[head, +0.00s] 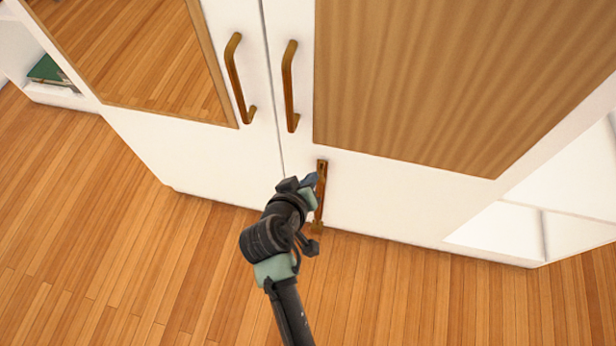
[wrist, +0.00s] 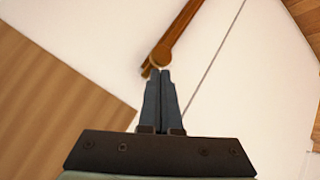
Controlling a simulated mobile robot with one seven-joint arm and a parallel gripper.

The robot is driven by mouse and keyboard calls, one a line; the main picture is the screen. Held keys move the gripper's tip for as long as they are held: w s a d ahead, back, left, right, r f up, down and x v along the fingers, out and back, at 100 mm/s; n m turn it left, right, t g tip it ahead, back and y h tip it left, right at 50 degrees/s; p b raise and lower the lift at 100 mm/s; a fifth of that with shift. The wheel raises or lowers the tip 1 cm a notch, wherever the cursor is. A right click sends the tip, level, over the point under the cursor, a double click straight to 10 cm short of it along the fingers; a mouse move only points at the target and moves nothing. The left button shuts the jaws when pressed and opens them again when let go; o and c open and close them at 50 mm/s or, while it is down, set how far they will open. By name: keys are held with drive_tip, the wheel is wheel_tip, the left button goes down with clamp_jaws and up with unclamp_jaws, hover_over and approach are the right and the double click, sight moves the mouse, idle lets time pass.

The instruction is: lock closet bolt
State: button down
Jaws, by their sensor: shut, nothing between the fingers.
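The closet bolt (head: 321,178) is a narrow brown-gold upright fitting low on the right white closet door (head: 380,200), just right of the seam between the doors. Its lower end shows near the door's bottom edge; my gripper hides part of its middle. My gripper (head: 311,181) is at the bolt's left side in the head view. In the wrist view the bolt (wrist: 178,36) runs from the top edge to a rounded end just beyond my fingertips (wrist: 164,72). The fingers are together and empty. I cannot tell whether they touch the bolt.
Two gold handles, left (head: 238,80) and right (head: 289,88), stand above on the doors, which look closed. The left door has a mirror-like panel (head: 140,55), the right a wood panel (head: 450,80). Open shelves (head: 510,228) are at right. The wood floor (head: 120,260) in front is clear.

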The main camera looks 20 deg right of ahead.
drive_tip(key=shift+f, duration=0.1)
wheel_tip(320, 180, down, 5)
drive_tip(key=b, duration=0.3)
